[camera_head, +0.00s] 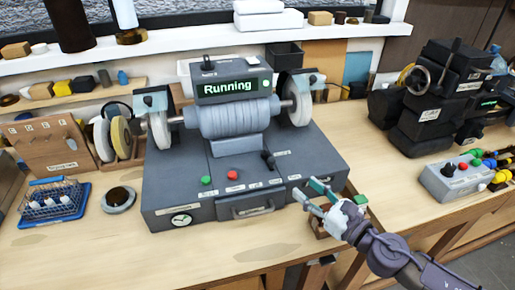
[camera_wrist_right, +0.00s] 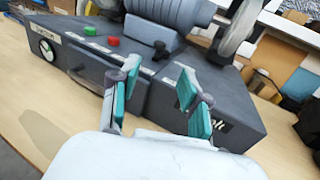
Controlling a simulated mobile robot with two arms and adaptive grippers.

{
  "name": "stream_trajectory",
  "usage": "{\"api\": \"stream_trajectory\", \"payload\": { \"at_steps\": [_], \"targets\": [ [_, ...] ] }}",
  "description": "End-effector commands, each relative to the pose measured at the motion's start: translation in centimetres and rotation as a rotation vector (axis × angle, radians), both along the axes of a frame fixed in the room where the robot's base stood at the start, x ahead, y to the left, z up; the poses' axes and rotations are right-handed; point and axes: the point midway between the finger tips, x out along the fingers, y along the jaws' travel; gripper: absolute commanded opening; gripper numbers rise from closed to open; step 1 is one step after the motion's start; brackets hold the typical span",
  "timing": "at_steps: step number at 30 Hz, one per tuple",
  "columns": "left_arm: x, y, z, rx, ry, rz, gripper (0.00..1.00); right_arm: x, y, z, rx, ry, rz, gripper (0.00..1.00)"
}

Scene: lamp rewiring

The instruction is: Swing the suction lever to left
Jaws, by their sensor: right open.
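The suction lever (camera_head: 268,160) is a small black lever on the right part of the grey grinder's front panel. It also shows in the right wrist view (camera_wrist_right: 160,49), ahead of my fingers and between them. I cannot tell clearly which way it leans. My right gripper (camera_head: 308,192) is open and empty, with teal finger pads, near the front right corner of the grinder base (camera_head: 165,190). Its fingers (camera_wrist_right: 157,72) point toward the panel, apart from the lever. My left gripper is not in view.
A green button (camera_head: 207,181) and a red button (camera_head: 232,175) sit left of the lever. The grinder's display (camera_head: 233,87) reads "Running", with wheels at both sides. A grey control box (camera_head: 455,180) stands at right. The table front at left is clear.

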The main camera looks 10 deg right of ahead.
Motion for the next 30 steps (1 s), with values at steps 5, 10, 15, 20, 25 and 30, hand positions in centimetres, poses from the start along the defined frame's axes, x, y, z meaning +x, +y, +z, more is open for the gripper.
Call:
{"api": "stream_trajectory", "payload": {
  "at_steps": [5, 10, 15, 20, 25, 30],
  "targets": [
    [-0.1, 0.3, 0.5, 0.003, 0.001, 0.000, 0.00, 0.7, 0.2, 0.2, 0.004, -0.001, -0.002, 0.46],
    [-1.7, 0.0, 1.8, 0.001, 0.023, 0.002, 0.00, 2.7, 1.2, 0.5, 0.004, -0.001, -0.001, 0.46],
    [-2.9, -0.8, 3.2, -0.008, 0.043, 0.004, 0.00, 6.0, 2.6, 0.6, 0.004, -0.002, -0.003, 0.46],
    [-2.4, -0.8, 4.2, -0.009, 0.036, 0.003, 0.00, 9.0, 4.0, 0.4, 0.005, -0.001, -0.002, 0.46],
    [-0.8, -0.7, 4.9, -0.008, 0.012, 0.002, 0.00, 11.3, 5.1, 0.1, 0.004, 0.000, -0.001, 0.46],
    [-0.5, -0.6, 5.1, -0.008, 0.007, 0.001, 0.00, 12.4, 5.6, 0.0, 0.003, 0.000, -0.001, 0.46]
  ]
}}
